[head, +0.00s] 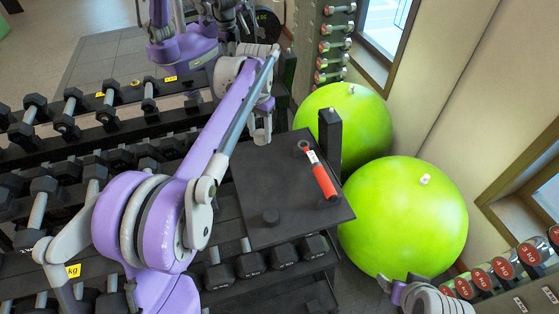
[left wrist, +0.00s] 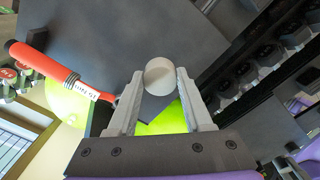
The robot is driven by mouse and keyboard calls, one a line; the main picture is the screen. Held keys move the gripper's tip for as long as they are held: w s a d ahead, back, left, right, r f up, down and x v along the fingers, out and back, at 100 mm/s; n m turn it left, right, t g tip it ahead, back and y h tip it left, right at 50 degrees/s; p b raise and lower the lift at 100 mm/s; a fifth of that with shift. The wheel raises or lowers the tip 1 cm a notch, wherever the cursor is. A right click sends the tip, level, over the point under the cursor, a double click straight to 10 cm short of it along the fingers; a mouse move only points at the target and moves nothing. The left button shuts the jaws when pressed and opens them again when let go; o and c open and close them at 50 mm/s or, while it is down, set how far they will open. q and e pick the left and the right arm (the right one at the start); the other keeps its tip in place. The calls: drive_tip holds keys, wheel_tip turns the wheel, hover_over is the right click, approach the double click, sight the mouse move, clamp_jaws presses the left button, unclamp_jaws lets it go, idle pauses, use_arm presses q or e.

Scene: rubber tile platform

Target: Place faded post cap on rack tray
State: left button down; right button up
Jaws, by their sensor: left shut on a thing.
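My left gripper (head: 262,134) is shut on the faded post cap (left wrist: 160,73), a pale grey round piece. In the left wrist view the cap sits between the two fingertips (left wrist: 158,78), in front of the dark rack tray (left wrist: 190,30). In the head view the gripper shows at the far left edge of the black tray (head: 265,180); the cap cannot be told apart from the fingers there. How high it is above the tray is unclear.
A black post (head: 330,140) rises at the right edge. Green balls (head: 405,220) and dumbbells (head: 250,264) surround it. The tray's middle is clear.

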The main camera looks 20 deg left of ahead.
use_arm(q)
drive_tip(key=shift+w+f, duration=0.1)
drive_tip(key=shift+w, duration=0.2)
hover_over(263, 163)
wheel_tip(263, 163, down, 5)
drive_tip(key=shift+s+a, duration=0.1)
drive_tip(key=shift+f, duration=2.25)
drive_tip(key=shift+f, duration=0.15)
drive_tip(key=shift+c, duration=1.6)
unclamp_jaws()
